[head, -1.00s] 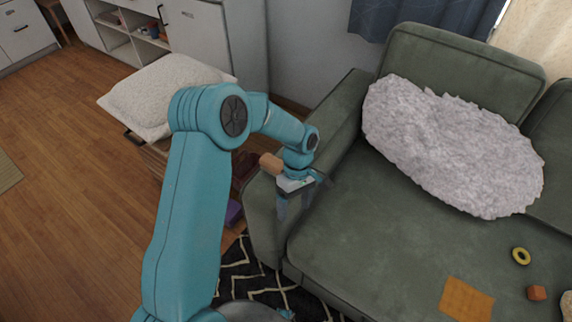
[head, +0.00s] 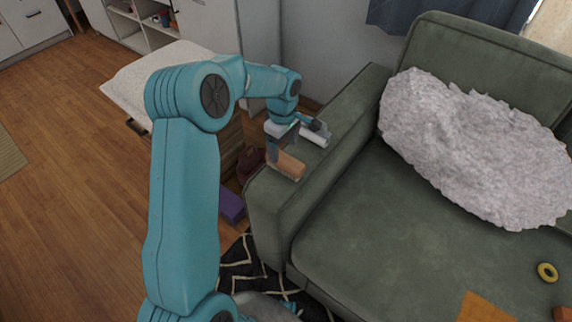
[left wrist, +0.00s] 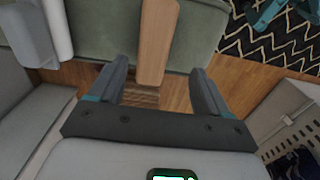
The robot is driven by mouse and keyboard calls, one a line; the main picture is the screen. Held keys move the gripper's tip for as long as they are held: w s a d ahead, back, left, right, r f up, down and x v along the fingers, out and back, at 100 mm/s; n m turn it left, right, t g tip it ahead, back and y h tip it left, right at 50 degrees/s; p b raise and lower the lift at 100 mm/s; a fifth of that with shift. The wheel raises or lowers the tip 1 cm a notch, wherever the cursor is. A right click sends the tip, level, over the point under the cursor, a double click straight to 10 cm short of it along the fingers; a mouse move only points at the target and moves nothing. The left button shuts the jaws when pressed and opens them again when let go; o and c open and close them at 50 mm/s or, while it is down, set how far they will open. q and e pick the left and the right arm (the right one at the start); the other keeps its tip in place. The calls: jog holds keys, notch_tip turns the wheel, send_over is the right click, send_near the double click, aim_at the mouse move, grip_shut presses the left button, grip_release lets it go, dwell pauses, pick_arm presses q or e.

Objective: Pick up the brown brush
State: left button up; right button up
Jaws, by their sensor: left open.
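The brown brush (head: 287,165) lies on the armrest of the green sofa (head: 322,150), towards its front. My left gripper (head: 295,146) is above the armrest at the brush, with its fingers spread. In the left wrist view the brush (left wrist: 155,40) is a long, plain brown bar that lies lengthwise between the two open fingers of my left gripper (left wrist: 160,70). I see a gap on each side of it. Its bristles do not show. My right gripper is not in view.
A pale object (head: 313,137) lies on the armrest close behind the fingers. A fluffy grey cushion (head: 455,145) and a yellow ring (head: 547,272) are on the sofa. A purple block (head: 231,205) is on the floor beside the armrest.

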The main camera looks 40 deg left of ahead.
aim_at(285, 159)
pick_arm(q)
jog(key=f, duration=0.5)
jog(key=w+f, duration=0.1)
jog(key=f, duration=0.2)
jog(key=shift+f, duration=0.15)
jog(key=shift+s+d, duration=0.1)
jog(key=c, duration=1.1)
